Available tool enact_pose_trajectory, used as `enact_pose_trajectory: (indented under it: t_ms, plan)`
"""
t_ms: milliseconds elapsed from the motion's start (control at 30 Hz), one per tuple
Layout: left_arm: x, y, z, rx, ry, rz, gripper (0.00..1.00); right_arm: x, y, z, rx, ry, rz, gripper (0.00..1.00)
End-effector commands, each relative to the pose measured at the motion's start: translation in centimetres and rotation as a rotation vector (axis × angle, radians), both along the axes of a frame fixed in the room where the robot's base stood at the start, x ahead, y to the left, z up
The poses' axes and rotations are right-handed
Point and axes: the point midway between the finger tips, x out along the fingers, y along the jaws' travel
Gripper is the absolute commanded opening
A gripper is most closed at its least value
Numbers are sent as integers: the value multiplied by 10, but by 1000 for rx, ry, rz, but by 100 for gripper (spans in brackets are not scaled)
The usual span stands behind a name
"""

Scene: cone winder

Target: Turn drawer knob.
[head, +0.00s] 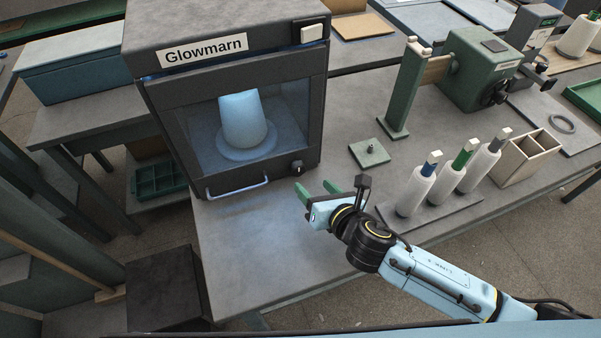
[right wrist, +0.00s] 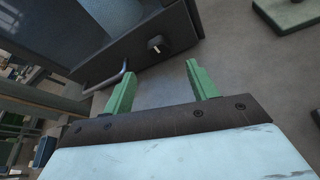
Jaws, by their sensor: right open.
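The knob (head: 297,168) is small and dark with a pale mark, at the lower right of the front of the dark box labelled "Glowmarn" (head: 314,120). It also shows in the right wrist view (right wrist: 158,44), ahead of the fingers and between their lines. A metal bar handle (head: 238,188) runs along the box's lower front, left of the knob. My right gripper (head: 317,190) has green fingers and is open and empty, in front of the knob and apart from it. Behind the box's window stands a lit pale-blue cone (head: 243,118) on a round plate. My left gripper is not in view.
Several white cones with coloured tips (head: 452,186) stand on a grey base right of my gripper. A green plate with a peg (head: 369,153) and a green post (head: 405,92) are behind. The grey table (head: 262,258) is clear in front of the box.

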Motion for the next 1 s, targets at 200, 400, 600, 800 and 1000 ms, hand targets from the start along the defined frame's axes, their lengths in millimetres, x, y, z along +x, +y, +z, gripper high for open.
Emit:
enact_pose_trajectory:
  t_ms: [200, 400, 600, 800, 1000]
  plan:
    - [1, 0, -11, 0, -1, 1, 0, 39, 19, -18, 3, 0, -3, 58]
    - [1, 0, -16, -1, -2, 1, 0, 62, 29, -27, 2, 1, -3, 58]
    - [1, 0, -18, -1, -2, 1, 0, 70, 33, -30, 3, 1, -4, 58]
    - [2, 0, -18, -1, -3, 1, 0, 71, 33, -30, 2, 2, -3, 58]
    - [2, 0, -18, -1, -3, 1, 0, 70, 33, -30, 3, 2, -2, 40]
